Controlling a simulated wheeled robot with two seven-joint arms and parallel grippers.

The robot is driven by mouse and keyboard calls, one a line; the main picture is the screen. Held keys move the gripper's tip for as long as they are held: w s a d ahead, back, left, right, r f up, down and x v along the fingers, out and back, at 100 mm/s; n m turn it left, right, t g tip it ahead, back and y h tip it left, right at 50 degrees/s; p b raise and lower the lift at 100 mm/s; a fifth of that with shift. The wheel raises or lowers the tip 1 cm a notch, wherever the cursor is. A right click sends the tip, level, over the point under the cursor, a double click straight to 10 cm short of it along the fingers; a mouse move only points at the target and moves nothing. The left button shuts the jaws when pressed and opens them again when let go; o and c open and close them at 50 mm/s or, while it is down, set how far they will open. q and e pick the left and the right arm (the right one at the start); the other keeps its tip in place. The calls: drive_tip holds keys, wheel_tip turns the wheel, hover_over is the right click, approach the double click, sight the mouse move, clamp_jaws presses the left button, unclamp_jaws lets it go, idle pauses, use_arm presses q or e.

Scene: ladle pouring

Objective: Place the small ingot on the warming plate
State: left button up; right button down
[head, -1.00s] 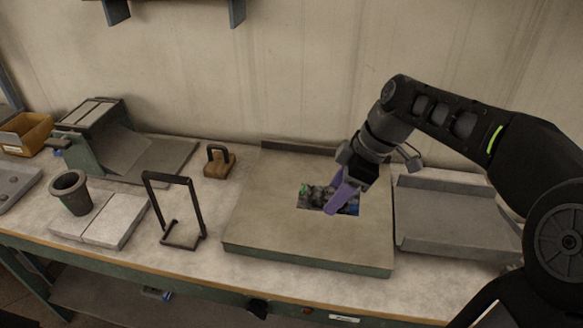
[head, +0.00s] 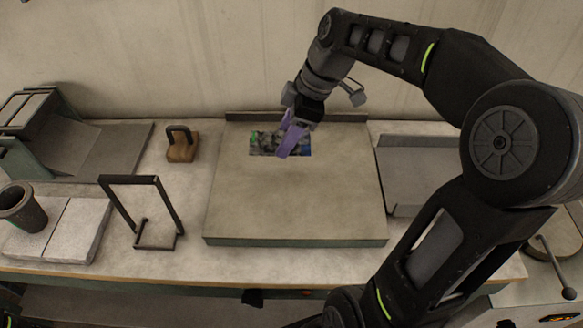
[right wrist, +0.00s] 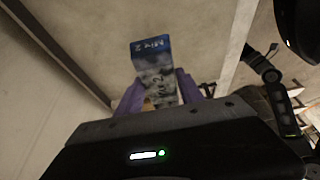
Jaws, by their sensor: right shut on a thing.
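My right gripper (head: 287,148) is shut on a small rectangular block with mottled dark grey, blue and green print, which I take to be the small ingot (head: 262,144). In the right wrist view the ingot (right wrist: 155,70) sticks out between the purple fingers (right wrist: 160,93), its blue end outward. The large flat beige slab looks to be the warming plate (head: 295,200). The gripper and ingot are over its back part, near the raised back lip. Whether the ingot touches the plate cannot be told. My left gripper is not in view.
A black wire stand (head: 170,215) is left of the plate, with a wooden block with a black handle (head: 181,148) behind. A dark cup (head: 22,210) stands on pale slabs (head: 80,232). A grey tray (head: 408,170) is at right. The plate's front is clear.

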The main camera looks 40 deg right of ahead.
sight(305, 137)
drive_tip(key=shift+f, duration=2.75)
drive_tip(key=shift+f+p, duration=0.4)
drive_tip(key=shift+f, duration=1.5)
drive_tip(key=c, duration=0.7)
unclamp_jaws()
drive_tip(key=shift+f, duration=0.1)
drive_tip(key=shift+c, duration=0.2)
drive_tip(key=v, duration=1.2)
drive_tip(key=shift+b, duration=0.4)
